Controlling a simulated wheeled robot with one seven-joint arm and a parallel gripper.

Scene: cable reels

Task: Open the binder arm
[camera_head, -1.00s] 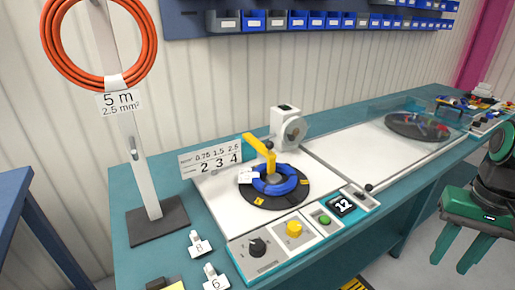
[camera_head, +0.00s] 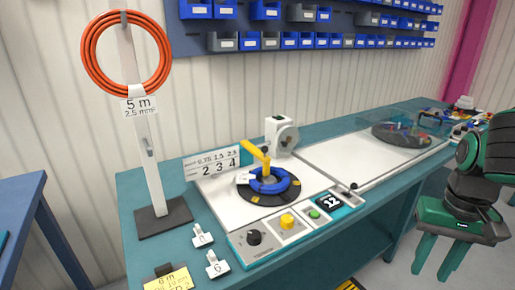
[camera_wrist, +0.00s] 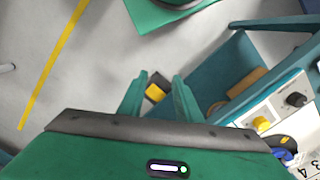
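The yellow binder arm (camera_head: 257,154) stands over a blue cable coil (camera_head: 268,181) on a round black turntable (camera_head: 258,196) at the middle of the bench. It slants up to the left above the coil's centre. In the wrist view the blue coil (camera_wrist: 283,143) shows only partly, at the lower right edge. My gripper (camera_head: 435,258) hangs at the right in the head view, in front of the bench and well away from the binder arm. Its two green fingers are apart with nothing between them; in the wrist view the open fingers (camera_wrist: 158,88) point over the floor.
A control panel with a yellow knob (camera_head: 287,221) and green button (camera_head: 315,213) lies along the bench's front. A stand with an orange coil (camera_head: 127,52) rises at left. A white machine (camera_head: 280,135) stands behind the turntable. A clear-covered disc (camera_head: 402,133) is further right.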

